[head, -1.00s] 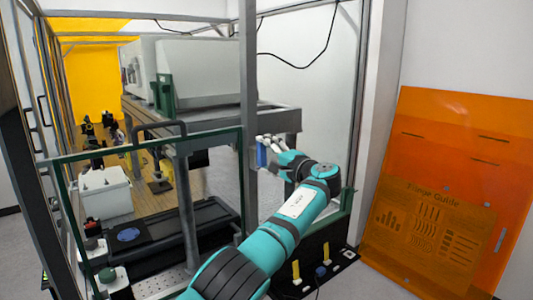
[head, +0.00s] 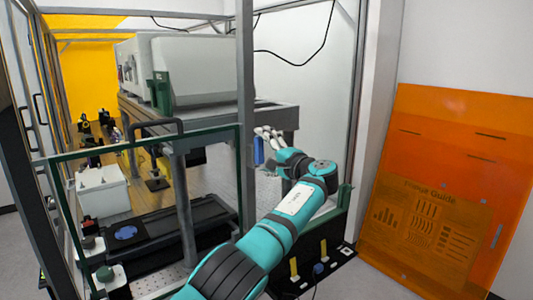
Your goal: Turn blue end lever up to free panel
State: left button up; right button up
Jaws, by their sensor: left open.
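The blue lever (head: 259,151) stands roughly upright beside the grey frame post, at the end of the green-edged clear panel (head: 92,155). My left gripper (head: 268,134) is open, with its pale fingers at the top and right side of the blue lever. I cannot tell whether the fingers touch it. My left arm reaches in from the bottom middle and hides part of the enclosure's lower right side. My right gripper is not in view.
A grey vertical post (head: 246,95) stands just left of the lever. An orange sheet (head: 440,190) leans on the wall at the right. A grey bench (head: 205,122) carrying a large white instrument (head: 190,72) stands behind.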

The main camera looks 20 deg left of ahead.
pick_arm(q)
jog(key=v, duration=1.2)
